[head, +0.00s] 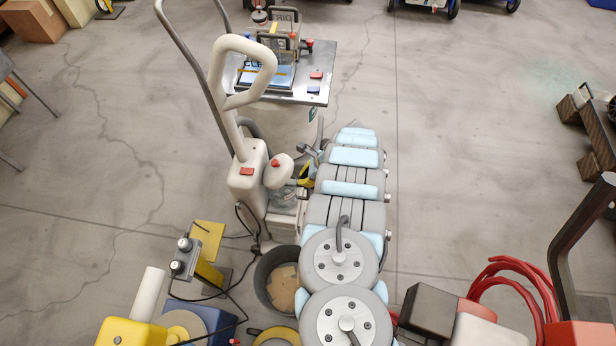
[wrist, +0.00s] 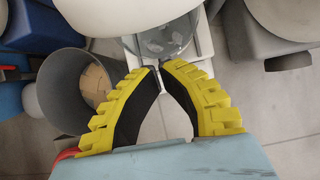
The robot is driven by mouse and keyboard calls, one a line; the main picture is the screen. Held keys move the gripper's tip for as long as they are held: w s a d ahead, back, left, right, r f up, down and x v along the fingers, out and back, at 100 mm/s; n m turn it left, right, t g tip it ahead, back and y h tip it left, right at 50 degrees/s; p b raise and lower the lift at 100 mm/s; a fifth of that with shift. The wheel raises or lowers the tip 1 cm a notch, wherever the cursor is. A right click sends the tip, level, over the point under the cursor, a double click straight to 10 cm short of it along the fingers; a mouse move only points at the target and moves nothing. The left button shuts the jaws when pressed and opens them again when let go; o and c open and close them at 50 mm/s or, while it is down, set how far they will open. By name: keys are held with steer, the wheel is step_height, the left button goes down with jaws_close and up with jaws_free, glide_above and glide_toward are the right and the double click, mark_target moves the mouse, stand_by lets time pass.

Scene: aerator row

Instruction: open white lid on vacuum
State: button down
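The vacuum is a cream upright machine (head: 246,186) with a looped handle, standing left of my arm. Its round white lid (head: 279,171) sits above a clear canister (head: 285,196). In the wrist view, the lid (wrist: 125,14) fills the top middle, cut off by the frame edge, and the clear canister (wrist: 168,42) shows below it. My gripper (wrist: 160,69) has yellow ribbed fingers with black inner faces. Its tips almost meet, with nothing seen between them. In the head view, my gripper (head: 300,180) is just right of the lid, partly hidden by my arm. I cannot tell whether it touches the vacuum.
A grey bin (head: 275,279) holding a tan piece stands in front of the vacuum. A metal-topped table (head: 318,91) stands behind it. A yellow stand with a grey box (head: 186,258) and cable is to the left. Red hoses (head: 512,285) lie at right. Open floor lies at far left.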

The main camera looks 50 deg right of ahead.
mark_target(274, 169)
steer(key=shift+w+a+r+b, duration=0.2)
steer(key=shift+w+a+r, duration=0.1)
steer(key=shift+w+r, duration=0.35)
steer(key=shift+w+a+r+b, duration=0.15)
steer(key=shift+w+a+r, duration=0.2)
steer(key=shift+r, duration=0.45)
steer(key=shift+d, duration=0.1)
steer(key=shift+r, duration=0.1)
